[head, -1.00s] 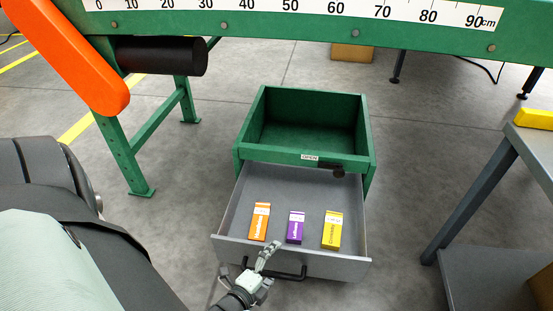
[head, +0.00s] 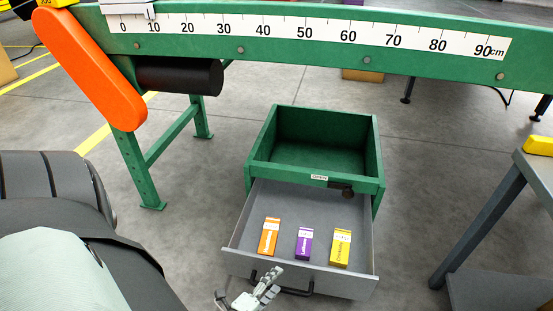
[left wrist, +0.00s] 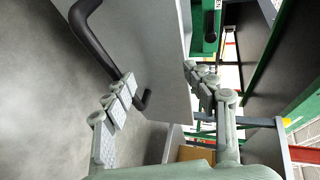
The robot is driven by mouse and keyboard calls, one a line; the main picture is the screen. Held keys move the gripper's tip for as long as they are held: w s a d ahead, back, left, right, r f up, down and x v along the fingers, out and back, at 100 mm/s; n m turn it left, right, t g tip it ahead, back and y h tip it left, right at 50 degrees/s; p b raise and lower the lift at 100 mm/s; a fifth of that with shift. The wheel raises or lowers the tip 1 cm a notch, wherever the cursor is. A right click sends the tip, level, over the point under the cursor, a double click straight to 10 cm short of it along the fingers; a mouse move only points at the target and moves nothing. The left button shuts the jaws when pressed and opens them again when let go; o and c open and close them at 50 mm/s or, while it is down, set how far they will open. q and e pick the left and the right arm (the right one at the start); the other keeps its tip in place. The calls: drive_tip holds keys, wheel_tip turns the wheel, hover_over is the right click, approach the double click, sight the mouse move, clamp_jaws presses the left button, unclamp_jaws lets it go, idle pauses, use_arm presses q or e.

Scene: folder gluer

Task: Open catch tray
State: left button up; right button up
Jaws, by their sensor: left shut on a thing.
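The catch tray (head: 240,262) is a grey drawer pulled well out of a green cabinet (head: 262,166). It holds an orange box (head: 269,237), a purple box (head: 304,243) and a yellow box (head: 341,248). Its black handle (head: 298,292) is on the front panel and also shows in the left wrist view (left wrist: 100,47). My left gripper (head: 270,281) is at the handle's left end, shut on it. In the left wrist view, one finger touches or overlaps the handle; the exact contact is unclear. My right gripper is out of view.
An orange guard (head: 85,70) and black roller (head: 180,76) are at the left. A grey table (head: 475,220) stands at the right. Floor is clear between table and cabinet.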

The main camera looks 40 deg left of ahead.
use_arm(q)
drive_tip(key=s+d+p, duration=0.1)
drive_tip(key=s, duration=0.5)
drive_tip(key=shift+r+p, duration=0.15)
drive_tip(key=shift+p, duration=0.15)
drive_tip(key=shift+d, duration=0.1)
drive_tip(key=shift+w, duration=0.1)
idle(0.3)
idle(0.3)
